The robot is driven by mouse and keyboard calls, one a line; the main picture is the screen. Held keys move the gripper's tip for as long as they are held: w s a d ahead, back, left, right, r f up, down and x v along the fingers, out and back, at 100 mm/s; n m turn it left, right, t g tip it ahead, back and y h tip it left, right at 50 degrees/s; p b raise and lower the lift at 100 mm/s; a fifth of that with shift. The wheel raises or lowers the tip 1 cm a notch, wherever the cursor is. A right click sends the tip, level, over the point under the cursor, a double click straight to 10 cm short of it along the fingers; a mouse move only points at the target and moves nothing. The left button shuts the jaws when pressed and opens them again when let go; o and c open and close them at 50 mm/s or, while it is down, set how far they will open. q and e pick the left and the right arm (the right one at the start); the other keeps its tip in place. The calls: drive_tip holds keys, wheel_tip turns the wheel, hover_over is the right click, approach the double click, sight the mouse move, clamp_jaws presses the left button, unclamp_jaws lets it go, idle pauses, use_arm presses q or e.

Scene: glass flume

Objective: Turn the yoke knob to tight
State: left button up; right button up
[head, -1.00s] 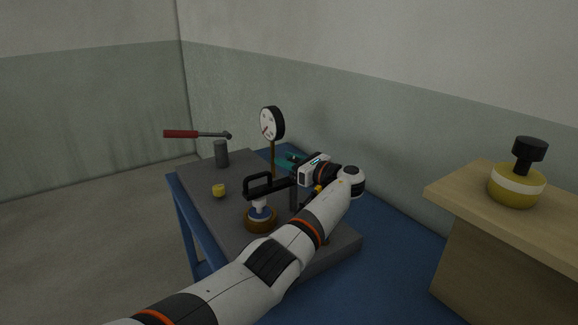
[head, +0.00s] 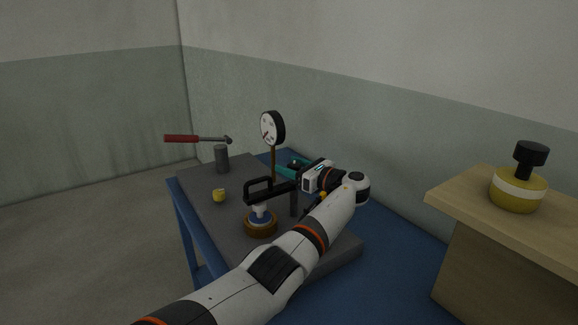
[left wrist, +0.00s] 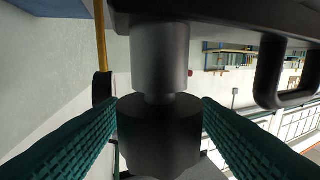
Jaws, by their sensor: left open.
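The yoke knob (left wrist: 160,130) is a black cylinder on a grey stem, close in the middle of the left wrist view, which looks upside down. The stem joins the black yoke bar (left wrist: 225,12). My left gripper (left wrist: 158,125) is open, with one teal ridged finger on each side of the knob. I cannot tell whether they touch it. In the head view my left gripper (head: 292,166) is at the far right end of the yoke bar (head: 270,195), and the knob is not clear there. My right gripper is not in view.
A dial gauge (head: 272,128) on a brass rod stands close behind the yoke. A black loop handle (head: 258,183) rises from the bar. A red-handled tool (head: 182,139), a grey cylinder (head: 221,158) and a yellow cup (head: 219,195) are left. A wooden stand (head: 480,200) is right.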

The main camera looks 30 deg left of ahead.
use_arm(q)
drive_tip(key=d, duration=1.1)
drive_tip(key=shift+s+b, duration=0.45)
drive_tip(key=shift+c, duration=0.2)
drive_tip(key=s+a+m+t+h+p, duration=0.3)
drive_tip(key=s+m+t+h+p, duration=0.55)
drive_tip(key=p, duration=1.55)
drive_tip(key=w+a+t, duration=0.1)
drive_tip(key=w+a, duration=0.1)
drive_tip(key=w, duration=0.1)
drive_tip(key=w+a+t+y, duration=0.1)
drive_tip(key=w+a, duration=0.2)
drive_tip(key=w+a+t+y+b, duration=0.1)
drive_tip(key=w+a, duration=0.1)
drive_tip(key=w, duration=0.1)
drive_tip(key=shift+w+a+f+m+t, duration=0.15)
drive_tip(key=shift+f+m+t, duration=0.1)
drive_tip(key=shift+t, duration=0.1)
drive_tip(key=shift+r, duration=0.1)
drive_tip(key=shift+c, duration=0.2)
